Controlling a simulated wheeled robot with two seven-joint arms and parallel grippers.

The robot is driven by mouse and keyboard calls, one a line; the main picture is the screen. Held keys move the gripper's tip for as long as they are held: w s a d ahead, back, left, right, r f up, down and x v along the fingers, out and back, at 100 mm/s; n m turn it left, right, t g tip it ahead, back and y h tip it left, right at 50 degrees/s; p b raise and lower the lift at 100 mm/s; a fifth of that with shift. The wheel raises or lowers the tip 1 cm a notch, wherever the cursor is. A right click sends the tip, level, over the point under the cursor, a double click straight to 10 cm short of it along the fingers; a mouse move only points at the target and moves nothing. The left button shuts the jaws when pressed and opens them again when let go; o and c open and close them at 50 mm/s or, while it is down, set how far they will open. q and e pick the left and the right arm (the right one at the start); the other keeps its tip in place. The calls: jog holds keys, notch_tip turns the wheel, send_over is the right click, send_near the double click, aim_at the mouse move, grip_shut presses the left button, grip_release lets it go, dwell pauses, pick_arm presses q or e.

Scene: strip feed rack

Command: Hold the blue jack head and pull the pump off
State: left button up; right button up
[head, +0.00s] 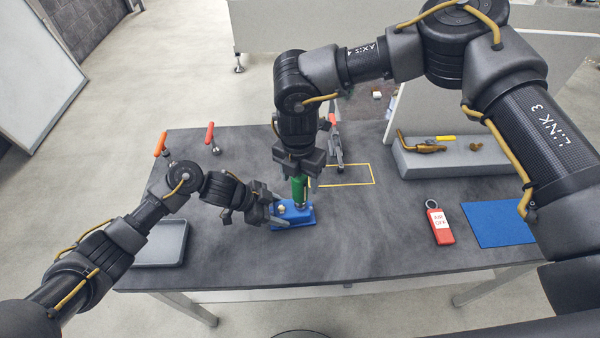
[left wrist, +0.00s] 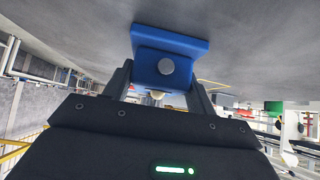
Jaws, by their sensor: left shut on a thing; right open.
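The blue jack head (head: 305,218) lies on the dark table, near the middle. My left gripper (head: 272,212) is shut on its left end. The green pump (head: 299,190) stands upright at the back of the jack head. My right gripper (head: 300,172) is open above it, pointing down, with its fingers around the pump's upper part. The gripper hides the pump's top; I cannot tell whether the fingers touch it.
A yellow outlined rectangle (head: 372,181) lies behind the pump. A grey block (head: 440,163) holds brass parts at the back right. A red tag (head: 440,227) and blue mat (head: 499,224) lie at right. A grey tray (head: 160,245) and orange-handled tools (head: 160,145) are at left.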

pick_arm(q)
jog(key=shift+s+f, duration=0.1)
jog(key=shift+f, duration=0.1)
pick_arm(e)
jog(key=shift+c, duration=0.4)
jog(key=c, duration=1.2)
jog(key=o, duration=0.5)
jog(key=shift+c, duration=1.4)
jog(key=shift+r, duration=0.35)
jog(key=shift+r, duration=0.85)
pick_arm(q)
jog(key=shift+r, duration=0.1)
pick_arm(e)
jog(key=shift+r, duration=3.55)
